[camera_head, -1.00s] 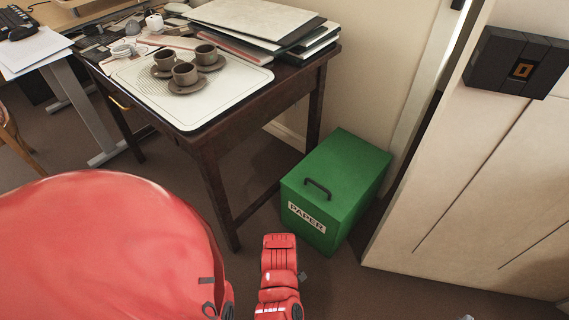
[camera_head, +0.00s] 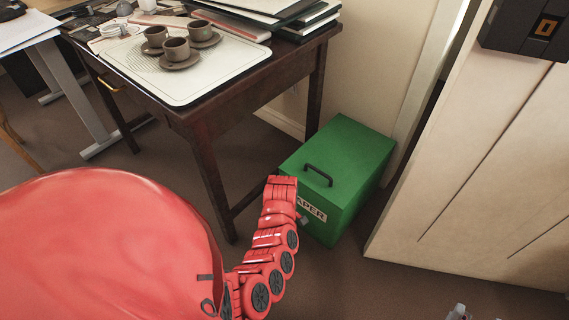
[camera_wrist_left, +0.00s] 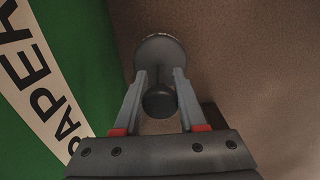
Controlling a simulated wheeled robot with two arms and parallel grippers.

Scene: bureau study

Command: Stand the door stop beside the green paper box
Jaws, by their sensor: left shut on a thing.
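The green paper box (camera_head: 352,160) stands on the floor right of the desk, its lid shut, with a dark handle on top. Its white PAPER label is partly hidden by my red left arm in the head view. The box's green side (camera_wrist_left: 95,60) fills the left of the wrist view. My left gripper (camera_wrist_left: 160,78) is shut on the door stop (camera_wrist_left: 159,50), a grey piece with a round disc and a dark ball end. The door stop is just right of the box's label side there. Whether it touches the floor I cannot tell. My right gripper is not visible.
A dark wooden desk (camera_head: 220,118) holds a white tray (camera_head: 190,88) with brown cups and stacked folders. A pale panelled door (camera_head: 480,170) stands right of the box. Brown carpet is open before the box. A small grey item (camera_head: 458,312) at the bottom edge is unclear.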

